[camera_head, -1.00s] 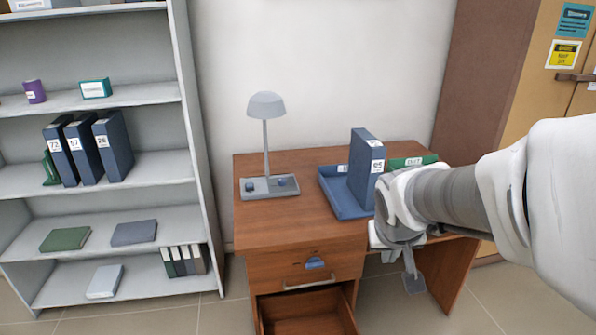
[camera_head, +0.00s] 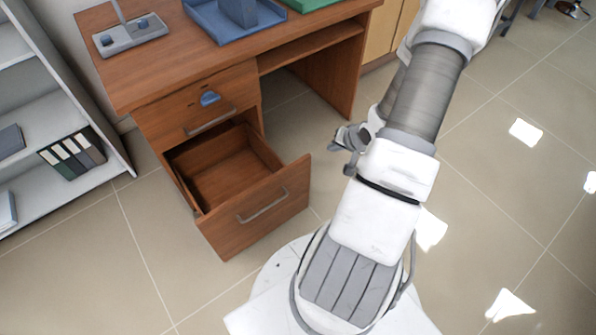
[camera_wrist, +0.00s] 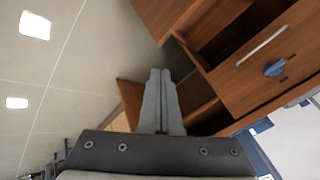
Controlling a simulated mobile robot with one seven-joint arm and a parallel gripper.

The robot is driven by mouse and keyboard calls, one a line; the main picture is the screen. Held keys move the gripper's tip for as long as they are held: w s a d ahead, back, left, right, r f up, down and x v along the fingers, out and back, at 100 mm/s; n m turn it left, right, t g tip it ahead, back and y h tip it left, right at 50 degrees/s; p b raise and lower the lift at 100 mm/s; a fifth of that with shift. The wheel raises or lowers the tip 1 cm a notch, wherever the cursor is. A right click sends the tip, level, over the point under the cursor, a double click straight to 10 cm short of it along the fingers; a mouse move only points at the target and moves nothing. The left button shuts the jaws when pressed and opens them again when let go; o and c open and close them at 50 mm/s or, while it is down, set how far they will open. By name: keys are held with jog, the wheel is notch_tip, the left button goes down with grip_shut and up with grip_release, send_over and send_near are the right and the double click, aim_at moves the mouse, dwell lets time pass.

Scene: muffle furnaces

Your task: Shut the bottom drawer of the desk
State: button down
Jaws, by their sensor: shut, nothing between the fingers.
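The brown wooden desk (camera_head: 130,70) has its bottom drawer (camera_head: 255,215) pulled well out, with an empty interior and a grey bar handle (camera_head: 262,205) on its front. The drawer also shows at the top of the wrist view (camera_wrist: 165,14). The top drawer (camera_head: 190,108), above it, is shut and has a grey handle and a blue piece on its front. My gripper (camera_head: 350,138) is to the right of the open drawer in the head view, apart from it. In the wrist view its fingers (camera_wrist: 161,76) are together and empty.
A lamp base (camera_head: 130,36), a blue tray (camera_head: 215,28) and a green item (camera_head: 305,4) are on the desktop. A grey shelf (camera_head: 60,110) with binders stands at left. Tiled floor in front of the drawer is clear, apart from my base.

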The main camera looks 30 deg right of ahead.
jog(key=s+a+f+m+t+y+b, duration=0.1)
jog(key=s+a+f+m+t+b, duration=0.2)
jog(key=f, duration=0.6)
jog(key=m+t+b, duration=0.2)
jog(key=m+b, duration=0.1)
jog(key=m, duration=0.1)
send_near(296, 167)
notch_tip(296, 167, down, 3)
jog(key=w, duration=0.2)
jog(key=shift+w+a+f+b, duration=0.1)
jog(key=shift+w+b, duration=0.1)
jog(key=shift+w, duration=0.3)
jog(key=shift+w+a+b, duration=0.15)
jog(key=shift+w, duration=1.05)
jog(key=shift+w, duration=0.1)
